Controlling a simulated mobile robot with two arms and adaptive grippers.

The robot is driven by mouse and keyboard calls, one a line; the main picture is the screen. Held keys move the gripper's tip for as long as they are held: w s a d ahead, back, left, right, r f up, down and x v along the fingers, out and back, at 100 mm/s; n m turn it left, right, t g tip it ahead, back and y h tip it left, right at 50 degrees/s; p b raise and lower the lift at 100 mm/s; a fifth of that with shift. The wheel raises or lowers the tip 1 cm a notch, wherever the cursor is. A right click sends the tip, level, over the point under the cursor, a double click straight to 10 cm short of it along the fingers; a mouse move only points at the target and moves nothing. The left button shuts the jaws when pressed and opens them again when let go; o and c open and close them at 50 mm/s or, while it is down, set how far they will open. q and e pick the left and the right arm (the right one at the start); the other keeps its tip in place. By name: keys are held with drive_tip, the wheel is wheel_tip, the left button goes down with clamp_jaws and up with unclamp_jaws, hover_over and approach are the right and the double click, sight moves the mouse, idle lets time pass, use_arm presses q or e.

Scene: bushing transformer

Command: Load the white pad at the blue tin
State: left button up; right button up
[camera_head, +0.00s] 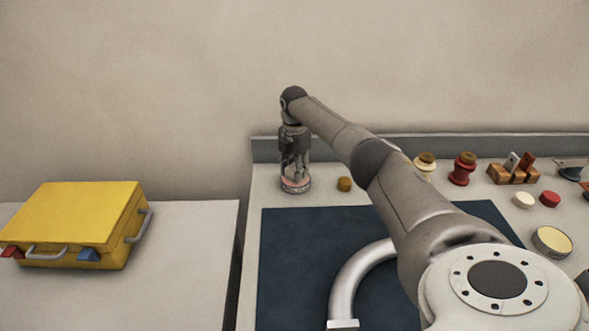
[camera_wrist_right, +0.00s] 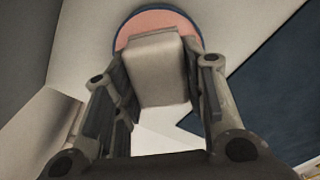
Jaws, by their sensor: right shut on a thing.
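The blue tin (camera_wrist_right: 121,38) shows at the top of the right wrist view as a round shape with a blue rim and a pinkish inside. In the head view the tin (camera_head: 296,187) stands at the back left of the right-hand table. My right gripper (camera_head: 295,175) points down just above it and partly hides it. It is shut on the white pad (camera_wrist_right: 160,75), a pale block between the fingers in the wrist view, which overlaps the tin's opening. I cannot tell whether the pad touches the tin. My left gripper is not in view.
A dark blue mat (camera_head: 290,250) covers the table's middle. A small brown piece (camera_head: 345,184) lies right of the tin. Red and cream spools, wooden blocks and round pieces stand at the right. A yellow case (camera_head: 75,222) lies on the left table, across a gap.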

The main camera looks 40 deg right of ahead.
sight(294, 167)
drive_tip(key=shift+f, duration=0.4)
drive_tip(key=shift+f, duration=0.1)
idle(1.3)
wheel_tip(294, 167, up, 7)
drive_tip(key=p, duration=0.6)
idle(0.4)
idle(0.5)
